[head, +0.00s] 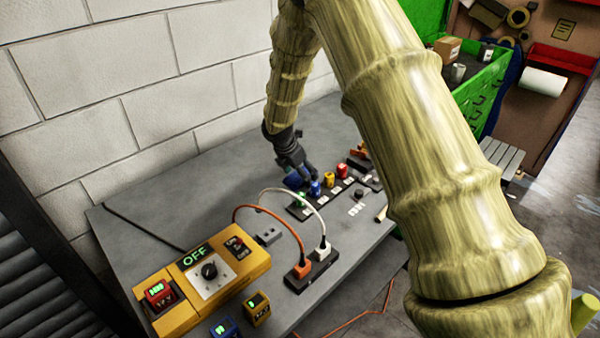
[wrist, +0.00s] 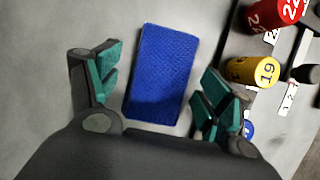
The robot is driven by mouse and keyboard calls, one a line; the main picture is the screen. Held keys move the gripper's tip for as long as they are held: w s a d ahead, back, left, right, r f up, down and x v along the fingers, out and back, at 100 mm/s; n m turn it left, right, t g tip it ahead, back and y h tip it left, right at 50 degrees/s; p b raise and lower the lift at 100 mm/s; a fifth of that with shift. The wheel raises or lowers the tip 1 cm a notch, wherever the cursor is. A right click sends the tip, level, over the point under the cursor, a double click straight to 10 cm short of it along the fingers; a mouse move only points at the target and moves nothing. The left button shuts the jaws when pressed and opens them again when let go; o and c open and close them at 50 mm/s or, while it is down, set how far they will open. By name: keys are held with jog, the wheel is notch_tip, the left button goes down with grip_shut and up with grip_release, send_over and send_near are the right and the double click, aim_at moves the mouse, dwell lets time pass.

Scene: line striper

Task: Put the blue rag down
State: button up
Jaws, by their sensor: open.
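The blue rag (wrist: 160,72) lies flat on the grey table, seen in the wrist view as a blue textured rectangle between my open fingers. My gripper (wrist: 157,92) is open, with its teal finger pads apart on either side of the rag and clear gaps between. In the head view my gripper (head: 300,180) is low over the table near the back wall. The rag shows there only as a small blue patch (head: 292,182), mostly hidden by my gripper.
A dark rack with coloured numbered cylinders, including yellow (wrist: 253,71) and red (wrist: 265,18), stands right beside my gripper. A yellow control box (head: 205,280) reading OFF and a power strip (head: 311,268) with two plugs and cables are nearer. Bare table (head: 180,200) lies to the left.

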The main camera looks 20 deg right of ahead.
jog(key=b+v, duration=0.2)
jog(key=v, duration=1)
jog(key=shift+r, duration=0.1)
dwell(0.4)
